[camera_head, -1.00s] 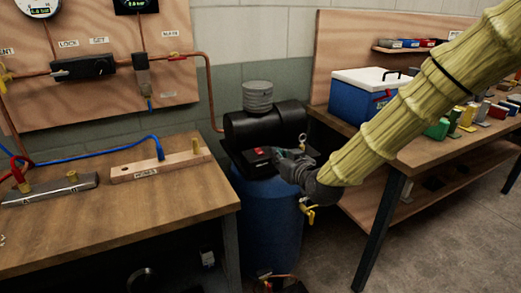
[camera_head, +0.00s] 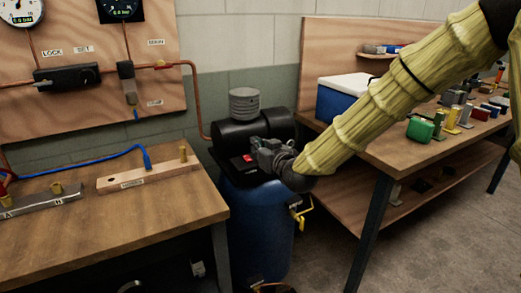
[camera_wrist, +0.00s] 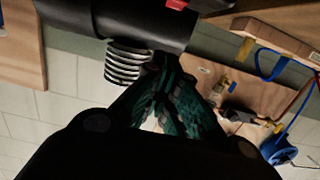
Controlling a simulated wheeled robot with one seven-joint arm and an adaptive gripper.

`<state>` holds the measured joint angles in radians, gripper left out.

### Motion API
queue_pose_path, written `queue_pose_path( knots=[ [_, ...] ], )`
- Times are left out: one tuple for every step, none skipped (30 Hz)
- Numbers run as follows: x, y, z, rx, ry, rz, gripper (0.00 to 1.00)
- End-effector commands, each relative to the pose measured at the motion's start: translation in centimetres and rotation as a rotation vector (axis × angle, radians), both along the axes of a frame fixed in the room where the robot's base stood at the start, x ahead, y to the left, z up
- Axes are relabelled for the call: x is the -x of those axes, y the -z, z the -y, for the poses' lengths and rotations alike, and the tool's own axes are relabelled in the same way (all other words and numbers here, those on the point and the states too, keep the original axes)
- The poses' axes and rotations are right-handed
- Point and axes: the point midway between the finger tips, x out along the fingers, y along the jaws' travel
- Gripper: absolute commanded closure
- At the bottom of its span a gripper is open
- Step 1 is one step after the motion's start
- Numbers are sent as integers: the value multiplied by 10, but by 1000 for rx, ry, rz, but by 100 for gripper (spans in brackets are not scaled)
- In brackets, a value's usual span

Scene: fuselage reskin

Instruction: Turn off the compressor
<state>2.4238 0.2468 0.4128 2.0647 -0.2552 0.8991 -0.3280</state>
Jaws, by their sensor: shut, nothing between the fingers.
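The compressor has a blue tank (camera_head: 262,225) with a black motor (camera_head: 250,130) and a ribbed grey filter (camera_head: 245,104) on top. Its red switch (camera_head: 248,158) sits on the black box below the motor. In the wrist view the red switch (camera_wrist: 177,4) shows at the top edge, with the black motor (camera_wrist: 140,22) below it. My gripper (camera_head: 262,152) is shut and empty, just right of the red switch. Whether it touches the box, I cannot tell. In the wrist view the gripper's dark green fingers (camera_wrist: 165,85) are close together.
A workbench (camera_head: 110,222) with a wooden block (camera_head: 148,175) stands left of the compressor. Another bench (camera_head: 385,150) with a blue cooler (camera_head: 345,104) and coloured blocks stands to the right. A yellow-handled valve (camera_head: 300,210) sticks out of the tank's right side.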

Motion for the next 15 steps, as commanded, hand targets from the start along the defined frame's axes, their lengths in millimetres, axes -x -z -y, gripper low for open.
queue_pose_path(
  knots=[
    [-8,1,-4,0,0,1,100],
    [-12,2,-6,0,0,0,100],
    [-18,3,-9,0,0,0,100],
    [-23,3,-11,1,0,0,100],
    [-27,4,-14,0,-1,0,100],
    [-33,5,-17,0,0,0,100],
    [-37,5,-19,0,0,0,100],
    [-42,5,-21,0,0,1,100],
    [-48,6,-24,0,0,0,100],
    [-52,8,-26,0,0,-1,100],
    [-53,13,-26,0,0,-3,100],
    [-52,18,-26,0,0,-4,100],
    [-52,22,-26,-1,0,-3,100],
    [-53,25,-26,-1,0,-3,100],
    [-53,30,-26,-1,0,-3,100]
  ],
)
